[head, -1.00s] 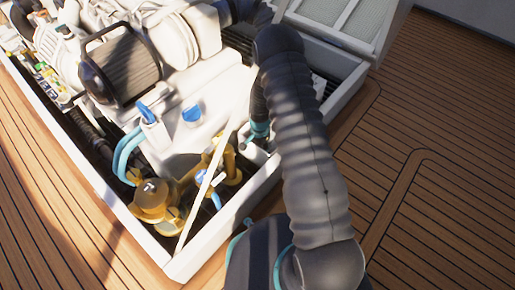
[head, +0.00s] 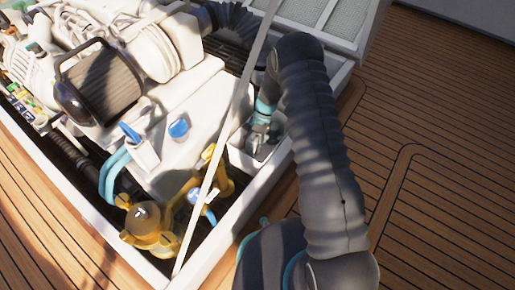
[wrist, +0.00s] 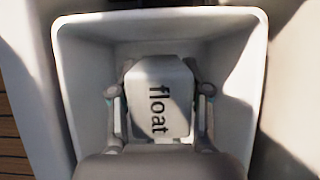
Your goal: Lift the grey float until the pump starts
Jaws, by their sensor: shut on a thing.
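The grey float (wrist: 158,75), marked "float", sits inside a white open-topped box (wrist: 250,95) in the wrist view. My gripper (wrist: 154,105) has one finger on each side of the float and is shut on it. In the head view my gripper (head: 260,138) reaches down into the white box (head: 240,158) at the right side of the engine hatch. The float cannot be made out there. In the wrist view the lower end of the float is hidden by my gripper. How far it stands above the box floor is hard to tell.
The hatch holds a white engine (head: 190,105), blue-capped fittings and a brass-coloured filter (head: 150,225). A thin pale strut (head: 222,150) crosses in front, left of my gripper. A raised grille panel (head: 325,20) stands behind. Wooden deck (head: 450,150) lies clear to the right.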

